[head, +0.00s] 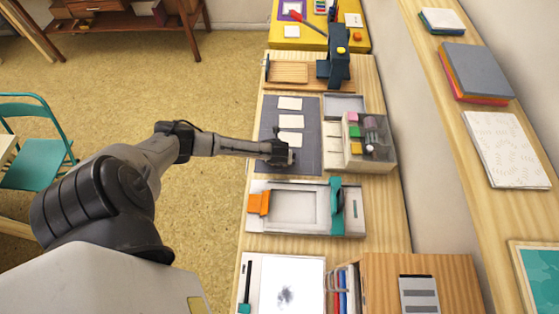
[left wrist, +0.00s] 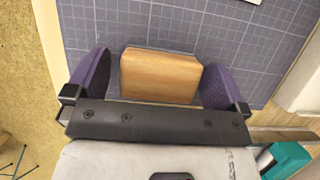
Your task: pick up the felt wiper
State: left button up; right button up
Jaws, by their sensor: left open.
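A light wooden block (left wrist: 160,75), which looks like the back of the felt wiper, lies on the dark gridded mat in the left wrist view. No felt face shows. My left gripper (left wrist: 154,79) is open with one purple-padded finger on each side of the block. A narrow gap shows at the left finger; I cannot tell whether the right finger touches it. In the head view my left gripper (head: 279,155) is low over the gridded mat (head: 269,133), and the arm and gripper hide the block. My right gripper is not in view.
White cards (head: 290,121) lie on the mat beyond the gripper. A clear-sided box with coloured blocks (head: 370,142) stands to the right. A grey tray with a teal bar and orange piece (head: 320,188) lies nearer. A navy press (head: 338,62) stands further back.

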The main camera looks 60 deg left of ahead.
pick_arm(q)
jog(key=c, duration=0.9)
jog(key=shift+r, duration=0.15)
notch_tip(320, 180, up, 4)
jog(key=shift+r+p, duration=0.2)
jog(key=shift+p, duration=0.25)
jog(key=w+d+r, duration=0.1)
jog(key=d+r, duration=0.1)
jog(key=d, duration=0.1)
jog(key=w+d+r, duration=0.2)
jog(key=d, duration=0.2)
jog(key=w+d+r, duration=0.1)
jog(key=d+r, duration=0.1)
jog(key=d, duration=0.1)
jog(key=shift+w+d+r, duration=0.2)
jog(key=shift+w+d, duration=0.05)
jog(key=shift+d, duration=0.15)
